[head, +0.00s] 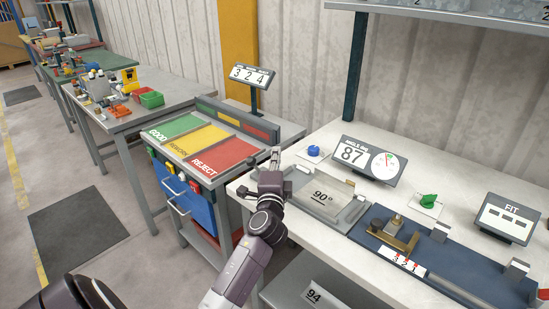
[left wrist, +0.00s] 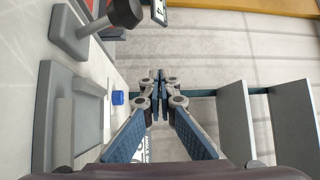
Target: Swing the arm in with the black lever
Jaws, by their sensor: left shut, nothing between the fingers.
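The black lever (head: 243,191) shows as a dark knob just left of my left gripper, at the left end of the bender. In the left wrist view the black lever (left wrist: 125,12) is at the top left, on a grey block. The bender (head: 320,197) is a grey unit with a plate marked 90°. It also shows in the left wrist view (left wrist: 62,130). My left gripper (head: 275,158) is shut and empty, above the bender's left end and apart from the lever knob in the left wrist view (left wrist: 161,78). My gripper and forearm hide part of the lever's base. My right gripper is not in view.
A blue button (head: 314,151) and a display reading 87 (head: 367,157) stand behind the bender. A blue fixture (head: 440,262) with a brass-coloured part lies to its right. The GOOD, REWORK and REJECT station (head: 205,145) is to the left.

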